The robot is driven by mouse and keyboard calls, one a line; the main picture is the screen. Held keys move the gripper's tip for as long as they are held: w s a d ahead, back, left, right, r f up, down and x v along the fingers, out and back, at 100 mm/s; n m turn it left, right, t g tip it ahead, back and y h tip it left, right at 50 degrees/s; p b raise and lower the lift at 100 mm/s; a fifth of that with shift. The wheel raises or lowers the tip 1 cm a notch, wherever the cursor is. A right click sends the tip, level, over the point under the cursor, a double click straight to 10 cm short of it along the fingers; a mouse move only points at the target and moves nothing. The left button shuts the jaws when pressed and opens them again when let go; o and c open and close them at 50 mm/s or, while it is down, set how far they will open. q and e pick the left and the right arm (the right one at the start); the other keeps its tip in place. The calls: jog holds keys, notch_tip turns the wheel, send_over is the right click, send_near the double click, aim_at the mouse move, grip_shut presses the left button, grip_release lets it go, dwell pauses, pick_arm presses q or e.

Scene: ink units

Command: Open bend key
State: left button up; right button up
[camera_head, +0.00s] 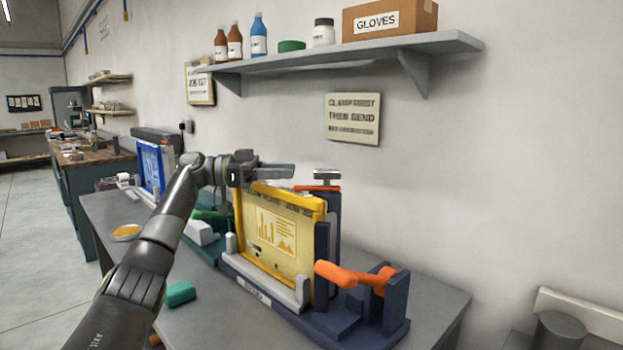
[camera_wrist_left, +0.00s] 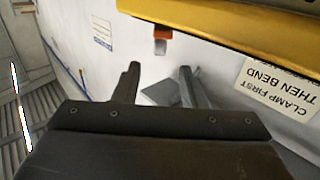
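A dark blue fixture (camera_head: 370,318) stands on the grey bench and holds a yellow-framed panel (camera_head: 270,235) upright. A thick orange handle (camera_head: 345,276) lies roughly level at its right end. A grey knob with an orange part (camera_head: 326,177) sits at its top right. I cannot tell which of these is the bend key. My left gripper (camera_head: 292,171) is above the panel's upper edge, left of the knob, holding nothing. In the left wrist view its two fingers (camera_wrist_left: 158,84) are apart, with a small orange and grey part (camera_wrist_left: 161,40) beyond them. My right gripper is out of view.
A wall shelf (camera_head: 340,52) with bottles and a gloves box (camera_head: 390,18) hangs above. A blue-framed unit (camera_head: 153,165) stands farther left. The bench's front right is clear.

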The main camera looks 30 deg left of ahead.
pick_arm(q)
jog(key=v, duration=0.5)
jog(key=shift+s+a, duration=0.15)
jog(key=shift+a, duration=0.1)
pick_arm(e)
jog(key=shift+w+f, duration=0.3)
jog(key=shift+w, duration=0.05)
